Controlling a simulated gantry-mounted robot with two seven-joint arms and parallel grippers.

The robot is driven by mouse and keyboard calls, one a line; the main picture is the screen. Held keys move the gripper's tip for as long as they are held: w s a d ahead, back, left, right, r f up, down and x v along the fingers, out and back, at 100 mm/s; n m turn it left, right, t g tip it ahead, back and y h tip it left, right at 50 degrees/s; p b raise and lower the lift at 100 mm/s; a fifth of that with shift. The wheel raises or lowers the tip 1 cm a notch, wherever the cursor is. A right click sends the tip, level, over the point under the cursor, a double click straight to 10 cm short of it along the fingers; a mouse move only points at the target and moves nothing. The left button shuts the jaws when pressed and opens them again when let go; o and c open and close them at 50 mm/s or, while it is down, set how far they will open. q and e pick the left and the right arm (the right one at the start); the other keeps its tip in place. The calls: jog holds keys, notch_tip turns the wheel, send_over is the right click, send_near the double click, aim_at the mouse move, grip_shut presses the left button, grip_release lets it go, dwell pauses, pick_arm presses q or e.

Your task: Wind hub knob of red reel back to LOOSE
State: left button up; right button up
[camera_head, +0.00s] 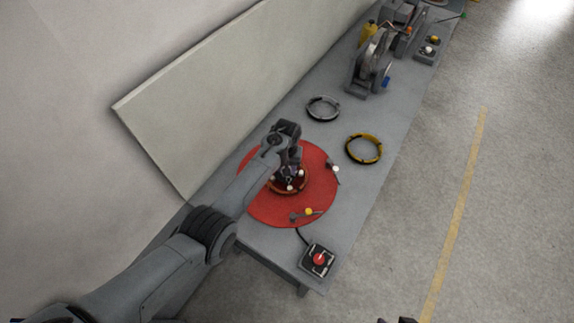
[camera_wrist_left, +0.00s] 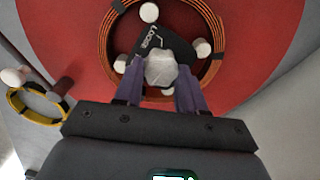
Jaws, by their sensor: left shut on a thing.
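The red reel (camera_head: 315,200) lies flat on the near part of the grey bench, and its red disc fills much of the left wrist view (camera_wrist_left: 70,40). A copper coil (camera_wrist_left: 108,35) rings its hub, with several white-tipped pegs around. The pale faceted hub knob (camera_wrist_left: 160,69) sits at the centre. A dark plate (camera_wrist_left: 178,45) beside it carries lettering that seems to read LOOSE. My left gripper (camera_wrist_left: 159,88) is shut on the knob from above; in the head view my arm hides the knob. Dark tips at the bottom edge are perhaps my right gripper (camera_head: 397,320).
A yellow ring (camera_head: 364,149) and a grey ring (camera_head: 323,109) lie on the bench (camera_head: 405,105) beyond the reel. A red-button box (camera_head: 318,259) sits at the near end. A pale panel (camera_head: 190,110) stands along the left side. Machines (camera_head: 372,62) occupy the far end.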

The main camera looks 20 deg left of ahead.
pick_arm(q)
jog(key=n, duration=0.3)
jog(key=shift+n+p, duration=0.3)
jog(key=shift+n, duration=0.1)
jog(key=n, duration=0.2)
jog(key=shift+n, duration=0.3)
jog(key=n, duration=0.3)
jog(key=shift+a+f+n, duration=0.1)
jog(key=shift+n, duration=0.2)
jog(key=n, duration=0.2)
jog(key=shift+s+n+b, duration=0.1)
jog(key=shift+n+b, duration=0.25)
jog(key=shift+n, duration=0.05)
jog(key=n, duration=0.2)
jog(key=shift+n+b, duration=0.4)
jog(key=n+b, duration=0.1)
jog(key=n, duration=0.2)
jog(key=shift+n+b, duration=0.3)
jog(key=n+b, duration=0.1)
jog(key=n, duration=0.1)
jog(key=shift+s+f+n, duration=0.1)
jog(key=shift+n, duration=0.2)
jog(key=shift+n+b, duration=1.1)
jog(key=shift+n, duration=0.7)
